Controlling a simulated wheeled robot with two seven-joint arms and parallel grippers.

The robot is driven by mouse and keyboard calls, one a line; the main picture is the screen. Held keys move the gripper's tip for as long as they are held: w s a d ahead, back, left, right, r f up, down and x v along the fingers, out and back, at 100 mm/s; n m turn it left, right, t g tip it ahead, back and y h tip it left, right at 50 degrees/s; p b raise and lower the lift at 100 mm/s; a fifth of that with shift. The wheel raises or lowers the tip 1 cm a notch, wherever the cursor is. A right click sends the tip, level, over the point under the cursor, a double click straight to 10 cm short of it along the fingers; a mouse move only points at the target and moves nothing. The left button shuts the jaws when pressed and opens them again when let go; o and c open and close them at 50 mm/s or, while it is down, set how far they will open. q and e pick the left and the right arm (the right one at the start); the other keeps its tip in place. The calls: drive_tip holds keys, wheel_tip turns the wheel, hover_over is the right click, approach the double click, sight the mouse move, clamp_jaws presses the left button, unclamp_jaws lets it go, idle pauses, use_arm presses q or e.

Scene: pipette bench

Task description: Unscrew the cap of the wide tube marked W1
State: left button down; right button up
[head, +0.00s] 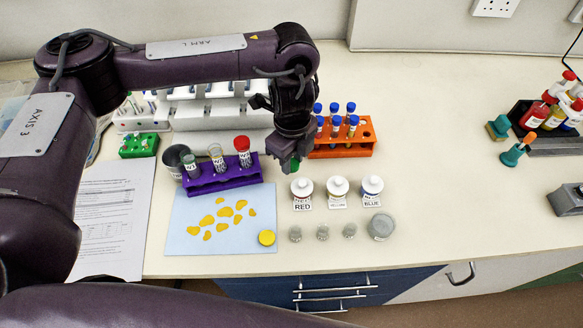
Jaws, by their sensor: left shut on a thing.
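A purple rack (222,178) holds three wide tubes. The left tube (190,165) and the middle tube (216,155) show no coloured cap; the right tube (243,158) has a red cap (242,143). Their labels are too small to read surely, so I cannot tell which is W1. My left gripper (290,163) points down to the right of the rack, apart from it. It is shut on a small green thing, seemingly a cap (292,164), partly hidden by the fingers. A yellow cap (266,238) lies on the blue mat (185,240). My right gripper is out of view.
An orange rack (345,151) with blue-capped tubes stands behind my gripper. White bottles (337,188) and small clear containers (322,232) stand in front. Yellow pieces (222,211) lie on the mat.

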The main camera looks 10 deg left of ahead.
sight(292, 164)
use_arm(q)
drive_tip(key=shift+f, duration=2.15)
drive_tip(key=shift+f+b, duration=0.15)
drive_tip(key=shift+b, duration=0.2)
drive_tip(key=c, duration=1.1)
unclamp_jaws()
wheel_tip(292, 164, up, 12)
drive_tip(key=shift+r, duration=0.2)
